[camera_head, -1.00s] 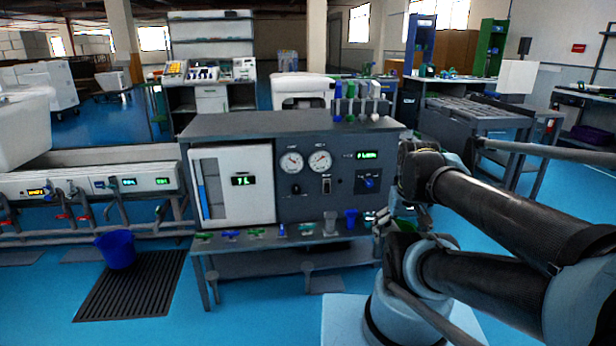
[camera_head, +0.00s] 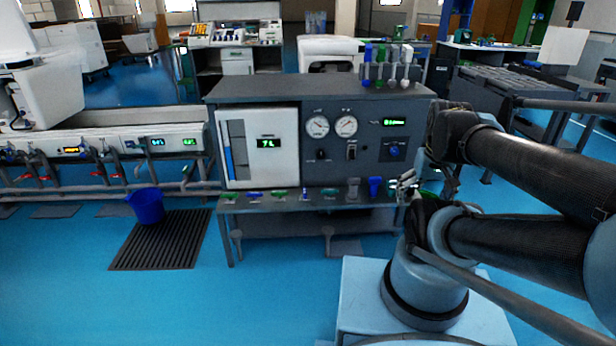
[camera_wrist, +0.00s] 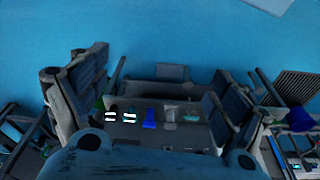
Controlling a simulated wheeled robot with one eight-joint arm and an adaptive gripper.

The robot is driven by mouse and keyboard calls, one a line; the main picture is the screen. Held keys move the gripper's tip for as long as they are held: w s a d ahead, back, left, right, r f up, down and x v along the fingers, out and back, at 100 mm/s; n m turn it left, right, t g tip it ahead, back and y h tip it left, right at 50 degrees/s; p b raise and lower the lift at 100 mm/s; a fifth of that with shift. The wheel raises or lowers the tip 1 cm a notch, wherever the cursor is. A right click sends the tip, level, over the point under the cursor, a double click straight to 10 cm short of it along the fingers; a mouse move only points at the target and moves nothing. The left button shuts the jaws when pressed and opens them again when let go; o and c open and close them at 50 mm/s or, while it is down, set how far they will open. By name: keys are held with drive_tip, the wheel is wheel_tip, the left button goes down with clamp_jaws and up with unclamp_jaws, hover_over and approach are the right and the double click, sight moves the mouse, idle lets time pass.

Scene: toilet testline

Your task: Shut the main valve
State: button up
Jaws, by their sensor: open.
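The grey test bench (camera_head: 318,92) stands mid-view in the head view, with two round gauges and a blue knob (camera_head: 394,151) on its panel. I cannot tell which control is the main valve. Several small fittings with green, blue and grey handles lie along the front shelf, among them a blue one (camera_head: 375,186). My gripper (camera_head: 408,184) is at the right end of that shelf, touching nothing that I can make out. In the wrist view my gripper (camera_wrist: 158,105) has its fingers spread wide, with the shelf and a blue fitting (camera_wrist: 149,118) beyond them.
At left, a line of pipes with red and blue valve handles (camera_head: 130,143) runs under a white housing with green displays.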

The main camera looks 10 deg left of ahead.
drive_tip(key=w+a+r+n, duration=0.3)
drive_tip(key=w+r, duration=0.1)
drive_tip(key=w, duration=0.3)
drive_tip(key=w+a+r+n, duration=0.2)
drive_tip(key=w+r, duration=0.1)
drive_tip(key=w, duration=0.4)
drive_tip(key=n+g, duration=0.2)
drive_tip(key=n, duration=1.3)
hover_over(305, 191)
wheel_tip(305, 191, down, 22)
wheel_tip(305, 191, down, 17)
drive_tip(key=shift+w+f, duration=0.1)
drive_tip(key=shift+a, duration=0.1)
drive_tip(key=c, duration=1.1)
